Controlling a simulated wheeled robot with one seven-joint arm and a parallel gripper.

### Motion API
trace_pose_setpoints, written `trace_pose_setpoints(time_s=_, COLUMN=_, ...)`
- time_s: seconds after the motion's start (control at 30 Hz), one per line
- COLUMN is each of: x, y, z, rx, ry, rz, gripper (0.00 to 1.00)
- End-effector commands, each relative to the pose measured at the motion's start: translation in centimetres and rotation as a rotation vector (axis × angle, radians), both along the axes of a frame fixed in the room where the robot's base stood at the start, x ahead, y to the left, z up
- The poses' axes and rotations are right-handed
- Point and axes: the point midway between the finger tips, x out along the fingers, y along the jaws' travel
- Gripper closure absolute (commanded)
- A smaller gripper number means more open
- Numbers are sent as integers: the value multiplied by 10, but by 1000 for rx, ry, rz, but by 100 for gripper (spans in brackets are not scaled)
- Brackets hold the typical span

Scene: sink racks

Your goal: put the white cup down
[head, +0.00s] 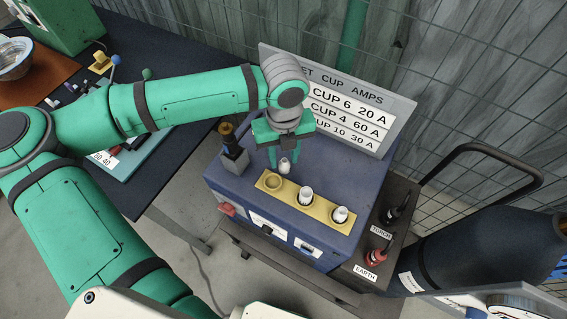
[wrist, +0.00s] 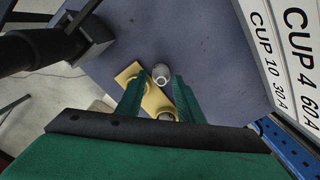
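The small white cup (head: 285,165) is just below my gripper's fingertips, beside the back edge of the tan rack (head: 322,211). In the wrist view the white cup (wrist: 161,74) shows its round rim between and beyond the fingertips, with the blue top around it. My gripper (head: 281,156) points down over the blue machine top. In the wrist view its green fingers (wrist: 159,80) stand apart with gaps beside the cup, so it looks open. The rack's left ring (head: 273,182) looks empty. White cups stand in its middle (head: 306,193) and right (head: 341,213) places.
The blue machine (head: 340,180) carries the rack. A sign board (head: 385,105) with cup amps stands behind it. A dark post-like fitting (head: 234,155) is at its left corner. A dark gas cylinder (head: 480,245) and cart handle are on the right. A dark table (head: 165,60) is at left.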

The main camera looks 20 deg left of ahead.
Motion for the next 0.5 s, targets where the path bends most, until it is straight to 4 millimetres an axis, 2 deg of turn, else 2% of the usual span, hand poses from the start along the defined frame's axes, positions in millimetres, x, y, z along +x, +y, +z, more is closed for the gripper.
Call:
trace_pose_setpoints(time_s=0.1, x=0, y=-1, z=-16, rx=-2, ry=1, rz=-1, gripper=66)
trace_pose_setpoints(time_s=0.2, x=0, y=-1, z=-23, rx=-1, ry=0, rz=-1, gripper=66)
trace_pose_setpoints(time_s=0.47, x=0, y=0, z=-26, rx=1, ry=-1, rz=0, gripper=66)
trace_pose_setpoints(time_s=0.5, x=0, y=0, z=-26, rx=1, ry=-1, rz=1, gripper=74)
